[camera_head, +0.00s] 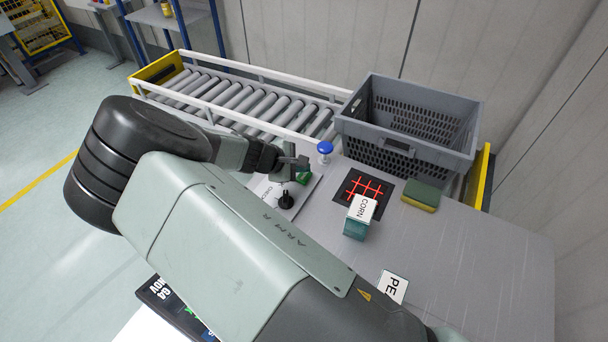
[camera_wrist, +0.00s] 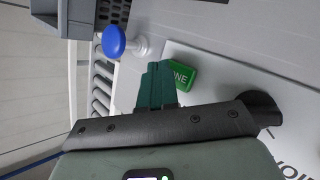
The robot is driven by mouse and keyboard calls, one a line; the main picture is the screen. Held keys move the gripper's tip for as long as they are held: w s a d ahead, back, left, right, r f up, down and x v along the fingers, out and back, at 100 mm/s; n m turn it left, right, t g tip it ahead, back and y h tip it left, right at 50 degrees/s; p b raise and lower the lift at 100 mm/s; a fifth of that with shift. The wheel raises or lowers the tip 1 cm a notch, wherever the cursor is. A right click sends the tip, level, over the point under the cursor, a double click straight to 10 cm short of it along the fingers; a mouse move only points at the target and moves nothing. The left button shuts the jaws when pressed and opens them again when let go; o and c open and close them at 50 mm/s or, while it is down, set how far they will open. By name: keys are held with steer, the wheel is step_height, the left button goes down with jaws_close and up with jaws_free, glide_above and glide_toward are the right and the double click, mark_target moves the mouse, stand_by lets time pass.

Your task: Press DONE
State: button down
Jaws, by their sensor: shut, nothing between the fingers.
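The green DONE button (camera_head: 304,179) sits on a light panel on the grey table; in the wrist view (camera_wrist: 182,77) its label shows partly as "ONE". My gripper (camera_head: 299,163) is over the panel's far end, at the button. In the wrist view my gripper's teal fingers (camera_wrist: 157,70) are closed together and empty. They cover the left part of the button. I cannot tell whether the fingertips touch it or stay above it.
A blue-topped white knob (camera_head: 324,149) stands just beyond the gripper. A black knob (camera_head: 286,200) stands nearer on the panel. A grey crate (camera_head: 405,152), red-lined black pad (camera_head: 350,181), CORN box (camera_head: 360,210) and sponge (camera_head: 421,195) are to the right. The right-front table is largely clear.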

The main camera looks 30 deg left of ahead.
mark_target(302, 178)
steer(key=shift+f, duration=0.4)
steer(key=shift+f, duration=0.5)
stand_by(0.6)
steer(key=shift+r, duration=0.95)
steer(key=shift+r, duration=2.5)
